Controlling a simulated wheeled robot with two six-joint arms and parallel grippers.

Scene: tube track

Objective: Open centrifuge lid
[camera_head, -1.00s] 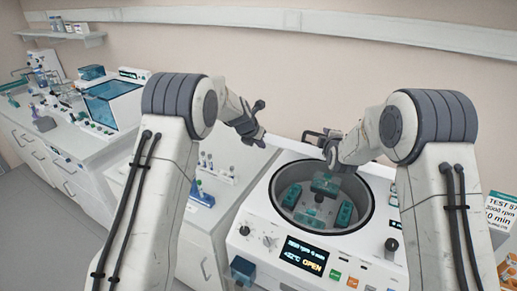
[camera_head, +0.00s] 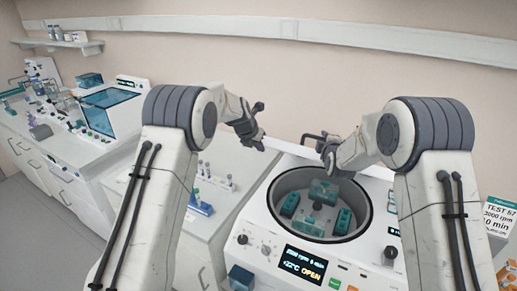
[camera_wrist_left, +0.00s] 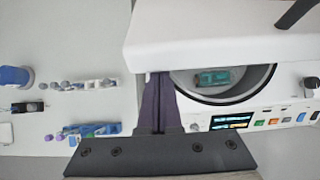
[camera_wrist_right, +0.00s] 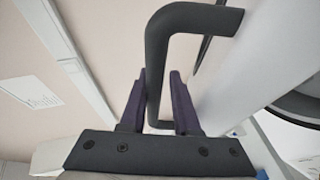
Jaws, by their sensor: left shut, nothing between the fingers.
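The white centrifuge (camera_head: 262,225) stands at the right centre. Its display (camera_head: 303,265) reads OPEN, and the round chamber (camera_head: 368,210) is exposed with teal buckets inside. The lid (camera_head: 297,154) is raised behind the chamber; its white face also shows in the left wrist view (camera_wrist_left: 215,35). The dark lid handle (camera_wrist_right: 158,75) passes between the fingers of my right gripper (camera_wrist_right: 160,100), which stand apart on either side of it. My right gripper is at the lid's top edge in the head view (camera_head: 325,152). My left gripper (camera_head: 255,138) is shut and empty, left of the lid.
A tube rack (camera_head: 200,205) and tubes stand on the counter left of the centrifuge. A teal-lidded instrument (camera_head: 108,98) and other lab items fill the far left bench. A printed test sign (camera_head: 497,218) is at the far right.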

